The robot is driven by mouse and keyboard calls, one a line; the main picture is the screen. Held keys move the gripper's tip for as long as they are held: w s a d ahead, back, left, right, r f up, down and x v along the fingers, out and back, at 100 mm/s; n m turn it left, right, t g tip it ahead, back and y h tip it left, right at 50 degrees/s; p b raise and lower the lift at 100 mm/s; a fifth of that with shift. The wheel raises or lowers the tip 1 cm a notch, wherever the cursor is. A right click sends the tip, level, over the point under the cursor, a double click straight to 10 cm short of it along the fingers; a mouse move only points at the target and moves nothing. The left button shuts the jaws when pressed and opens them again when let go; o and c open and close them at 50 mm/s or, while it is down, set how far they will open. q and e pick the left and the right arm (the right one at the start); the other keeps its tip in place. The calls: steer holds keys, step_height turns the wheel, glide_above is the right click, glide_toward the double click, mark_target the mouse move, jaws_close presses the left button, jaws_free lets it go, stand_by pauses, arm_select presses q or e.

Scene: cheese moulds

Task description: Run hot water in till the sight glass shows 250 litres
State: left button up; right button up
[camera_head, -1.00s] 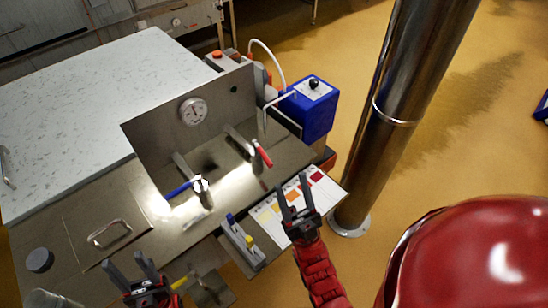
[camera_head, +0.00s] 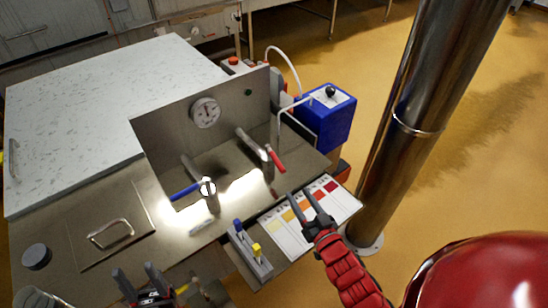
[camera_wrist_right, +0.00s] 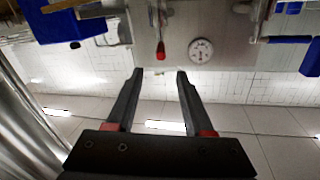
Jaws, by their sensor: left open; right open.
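The red-handled tap lever (camera_head: 276,159) sits on the right pipe of the steel panel; it also shows upside down in the right wrist view (camera_wrist_right: 161,50). The blue-handled lever (camera_head: 186,191) is on the left pipe. A round dial gauge (camera_head: 205,113) is on the upright panel and also shows in the right wrist view (camera_wrist_right: 201,50). I cannot make out a sight glass reading. My right gripper (camera_head: 307,205) is open and empty, in front of and below the red lever, over the colour chart. My left gripper (camera_head: 139,276) is open and empty at the bottom left.
A colour chart (camera_head: 292,238) lies at the panel's front right, beside a small holder (camera_head: 250,255) with blue and yellow parts. A blue box (camera_head: 340,121) stands behind. A thick steel column (camera_head: 420,105) rises at right. A lid handle (camera_head: 109,232) is at left.

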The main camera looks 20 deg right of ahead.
mark_target(270, 151)
steer(key=w, duration=0.5)
steer(key=w+a+p, duration=0.1)
steer(key=w, duration=0.5)
steer(key=w+a, duration=0.1)
steer(key=w, duration=0.4)
steer(key=shift+w+a+p, duration=0.2)
steer(key=shift+w+p, duration=0.1)
steer(key=shift+w, duration=0.1)
jaws_close()
stand_by(0.5)
